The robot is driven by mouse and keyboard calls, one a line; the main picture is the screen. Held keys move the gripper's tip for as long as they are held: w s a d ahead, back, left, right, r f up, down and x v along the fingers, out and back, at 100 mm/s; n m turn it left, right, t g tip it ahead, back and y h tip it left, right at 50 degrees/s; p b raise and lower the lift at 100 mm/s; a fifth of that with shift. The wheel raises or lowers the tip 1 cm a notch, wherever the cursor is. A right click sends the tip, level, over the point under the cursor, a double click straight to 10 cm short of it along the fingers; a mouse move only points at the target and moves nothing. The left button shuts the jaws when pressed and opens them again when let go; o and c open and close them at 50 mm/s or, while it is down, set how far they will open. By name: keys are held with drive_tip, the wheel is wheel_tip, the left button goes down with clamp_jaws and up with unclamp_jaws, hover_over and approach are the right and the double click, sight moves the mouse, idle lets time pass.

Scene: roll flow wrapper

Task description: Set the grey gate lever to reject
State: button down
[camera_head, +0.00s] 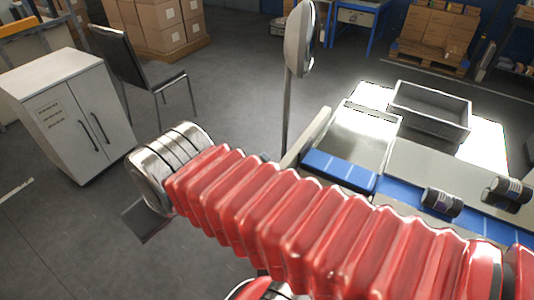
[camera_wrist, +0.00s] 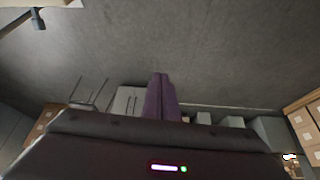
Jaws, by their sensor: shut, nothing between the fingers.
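I cannot make out the grey gate lever in either view; my red ribbed arm covers much of the machine in the head view. My gripper (camera_wrist: 160,77) shows in the wrist view as two purple fingers close together, shut and empty. It points out over bare grey floor, with nothing near the fingertips. The blue conveyor belt (camera_head: 340,170) runs behind my arm at the right of the head view.
Dark rolls (camera_head: 442,202) lie on the belt. A grey bin (camera_head: 432,108) stands behind it. A pole with an oval head (camera_head: 300,40) rises beside the conveyor's left end. A white cabinet (camera_head: 70,115) and a black chair (camera_head: 145,75) stand left. Floor between is clear.

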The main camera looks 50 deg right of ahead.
sight(265, 157)
drive_tip(key=shift+w, duration=0.1)
drive_tip(key=w+d+f, duration=0.1)
drive_tip(key=w+d, duration=0.3)
drive_tip(key=d, duration=0.4)
drive_tip(key=w+d+f+g, duration=0.1)
drive_tip(key=w+d, duration=0.4)
drive_tip(key=d, duration=0.2)
drive_tip(key=w+d+f, duration=0.1)
drive_tip(key=w+d, duration=0.3)
drive_tip(key=d, duration=0.4)
drive_tip(key=s+d+f, duration=0.2)
drive_tip(key=d+f, duration=0.2)
drive_tip(key=d, duration=0.5)
drive_tip(key=s+d+f, duration=0.2)
drive_tip(key=d+f, duration=0.3)
drive_tip(key=d, duration=0.4)
drive_tip(key=s+d+f+n, duration=0.1)
drive_tip(key=d+f, duration=0.4)
drive_tip(key=d, duration=0.5)
drive_tip(key=shift+s, duration=0.65)
drive_tip(key=shift+a, duration=0.1)
drive_tip(key=x, duration=1.4)
drive_tip(key=shift+w+a+r, duration=0.15)
drive_tip(key=shift+w+a, duration=0.05)
drive_tip(key=shift+a, duration=0.05)
